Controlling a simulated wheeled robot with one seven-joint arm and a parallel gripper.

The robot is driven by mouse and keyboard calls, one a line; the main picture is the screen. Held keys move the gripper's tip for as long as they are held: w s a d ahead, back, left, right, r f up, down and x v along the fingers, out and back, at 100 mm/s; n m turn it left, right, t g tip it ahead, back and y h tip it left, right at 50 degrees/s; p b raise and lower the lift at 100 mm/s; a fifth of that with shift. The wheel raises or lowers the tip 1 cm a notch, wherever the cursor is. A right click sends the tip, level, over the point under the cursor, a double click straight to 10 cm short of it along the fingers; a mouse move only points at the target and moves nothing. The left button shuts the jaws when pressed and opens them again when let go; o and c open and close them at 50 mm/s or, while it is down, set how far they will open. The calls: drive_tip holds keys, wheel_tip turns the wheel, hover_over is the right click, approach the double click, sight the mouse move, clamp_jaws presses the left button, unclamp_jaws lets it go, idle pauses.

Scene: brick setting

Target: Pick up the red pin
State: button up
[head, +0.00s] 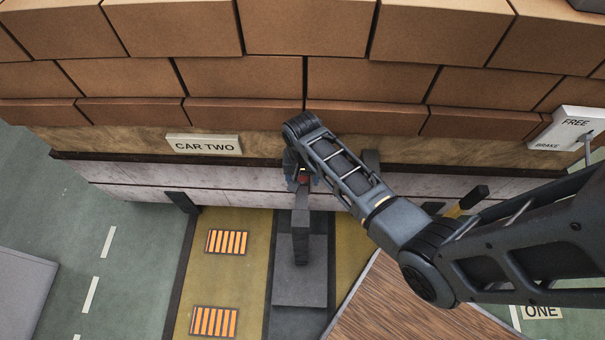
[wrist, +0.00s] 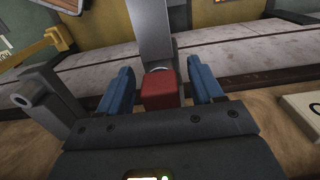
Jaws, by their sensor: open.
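The red pin (wrist: 160,90) shows in the wrist view as a small red block at the foot of an upright grey bar. It stands between the two blue fingers of my gripper (wrist: 160,72), which are apart with a gap on each side of it. In the head view only a bit of the red pin (head: 304,178) shows below the end of my arm, above the grey coupling bar (head: 301,225). My gripper's fingers are mostly hidden there by my arm.
A brick-loaded car with a "CAR TWO" plate (head: 204,145) stands along the back. A white "FREE/BRAKE" plate (head: 567,128) with a lever is at right. Orange striped gratings (head: 226,242) lie on the floor.

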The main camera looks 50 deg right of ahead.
drive_tip(key=shift+f, duration=0.2)
drive_tip(key=c, duration=1.2)
